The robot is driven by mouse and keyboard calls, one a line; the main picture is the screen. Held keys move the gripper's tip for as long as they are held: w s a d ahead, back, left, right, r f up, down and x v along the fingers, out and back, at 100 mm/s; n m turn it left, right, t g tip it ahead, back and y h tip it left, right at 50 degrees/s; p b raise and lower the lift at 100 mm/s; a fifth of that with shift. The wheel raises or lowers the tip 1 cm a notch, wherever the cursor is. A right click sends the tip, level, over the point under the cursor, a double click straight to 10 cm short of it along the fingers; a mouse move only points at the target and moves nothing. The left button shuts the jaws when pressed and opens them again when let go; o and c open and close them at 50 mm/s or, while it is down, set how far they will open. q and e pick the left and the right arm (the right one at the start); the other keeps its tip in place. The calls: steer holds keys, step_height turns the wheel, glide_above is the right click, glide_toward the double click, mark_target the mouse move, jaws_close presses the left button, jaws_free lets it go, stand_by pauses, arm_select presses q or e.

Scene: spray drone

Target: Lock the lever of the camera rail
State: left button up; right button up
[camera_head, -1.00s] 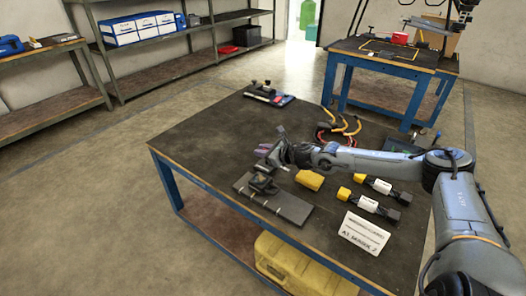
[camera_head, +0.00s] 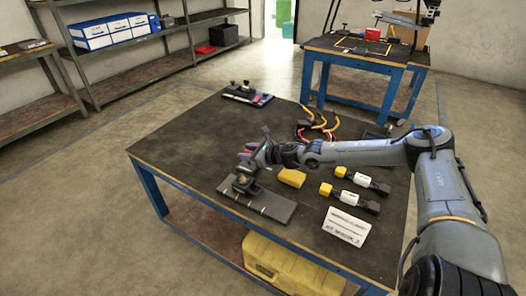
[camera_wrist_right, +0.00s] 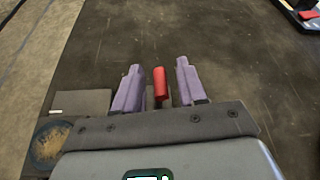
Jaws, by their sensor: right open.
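The camera rail (camera_head: 270,204) is a grey plate with a dark clamp block (camera_head: 243,184), lying near the table's front left edge. A red lever handle (camera_wrist_right: 160,83) shows in the right wrist view, standing between the purple fingers. My right gripper (camera_head: 246,153) is just above and behind the clamp block in the head view. In the right wrist view my right gripper (camera_wrist_right: 158,80) is open, with gaps on both sides of the red handle. The lever's base is hidden behind the gripper body. My left gripper is not in view.
A yellow block (camera_head: 292,178), two yellow-and-black cylinders (camera_head: 350,200) and a white label card (camera_head: 346,227) lie to the right. Cables (camera_head: 318,124) and a tool tray (camera_head: 247,95) lie farther back. The table's left part is clear.

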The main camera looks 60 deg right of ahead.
steer(key=p+v, duration=0.5)
steer(key=v, duration=0.3)
steer(key=shift+s+r, duration=0.15)
steer(key=shift+s, duration=0.25)
